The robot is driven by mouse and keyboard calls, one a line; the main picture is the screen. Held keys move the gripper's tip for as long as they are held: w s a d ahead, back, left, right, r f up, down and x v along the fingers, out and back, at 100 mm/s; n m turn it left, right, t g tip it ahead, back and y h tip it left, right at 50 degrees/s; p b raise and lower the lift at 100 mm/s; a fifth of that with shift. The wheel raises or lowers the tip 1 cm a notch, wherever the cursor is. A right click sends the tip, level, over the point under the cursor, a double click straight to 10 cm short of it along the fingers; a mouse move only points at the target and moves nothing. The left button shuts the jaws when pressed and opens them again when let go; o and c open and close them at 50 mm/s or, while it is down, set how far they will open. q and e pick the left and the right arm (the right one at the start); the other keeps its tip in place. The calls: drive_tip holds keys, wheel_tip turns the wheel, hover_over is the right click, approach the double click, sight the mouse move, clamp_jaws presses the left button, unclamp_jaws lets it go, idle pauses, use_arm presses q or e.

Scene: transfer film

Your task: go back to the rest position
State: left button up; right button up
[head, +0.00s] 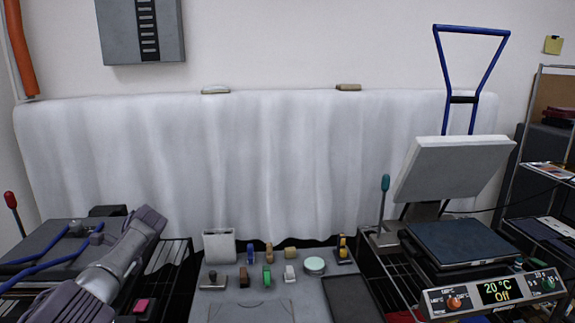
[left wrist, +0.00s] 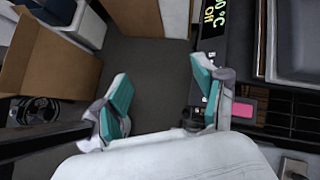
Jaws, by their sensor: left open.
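My left arm (head: 115,258) comes in at the lower left of the head view, and its gripper is not visible there. In the left wrist view my left gripper (left wrist: 160,82) is open, with its two teal-padded fingers wide apart. Nothing is between the fingers, only dark grey floor behind them. My right arm and gripper show in neither view.
A grey work table (head: 250,312) with several small tools stands at the centre. A heat press (head: 455,243) with its lid raised is at right. A cardboard box (left wrist: 55,70) and a display panel (left wrist: 212,45) flank the left gripper.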

use_arm(q)
wheel_tip(320, 180, down, 10)
drive_tip(key=s+d+f+n+t+h+b, duration=0.1)
drive_tip(key=s+d+f, duration=0.35)
drive_tip(key=f, duration=0.85)
drive_tip(key=s+d+f+t+h+b, duration=0.1)
drive_tip(key=s+d+f+b, duration=0.15)
drive_tip(key=s+f, duration=0.65)
drive_tip(key=s+d+f+n+t+h+b, duration=0.15)
drive_tip(key=d+f, duration=0.25)
drive_tip(key=f, duration=1.2)
drive_tip(key=s+d+f+n+h+b, duration=0.1)
drive_tip(key=s+d+f, duration=0.2)
drive_tip(key=s+f, duration=0.55)
drive_tip(key=s+d+f+n+h+b, duration=0.1)
drive_tip(key=s+d+f+n+h, duration=0.15)
drive_tip(key=s+f, duration=0.6)
drive_tip(key=s+d+f+n+t, duration=0.1)
drive_tip(key=s+d, duration=0.1)
drive_tip(key=s, duration=0.8)
drive_tip(key=s+d+f+n+b, duration=0.1)
drive_tip(key=s+d+n, duration=0.1)
drive_tip(key=s, duration=0.9)
drive_tip(key=shift+d+n+t+h, duration=0.3)
drive_tip(key=shift+t+h, duration=0.05)
drive_tip(key=shift+h, duration=0.05)
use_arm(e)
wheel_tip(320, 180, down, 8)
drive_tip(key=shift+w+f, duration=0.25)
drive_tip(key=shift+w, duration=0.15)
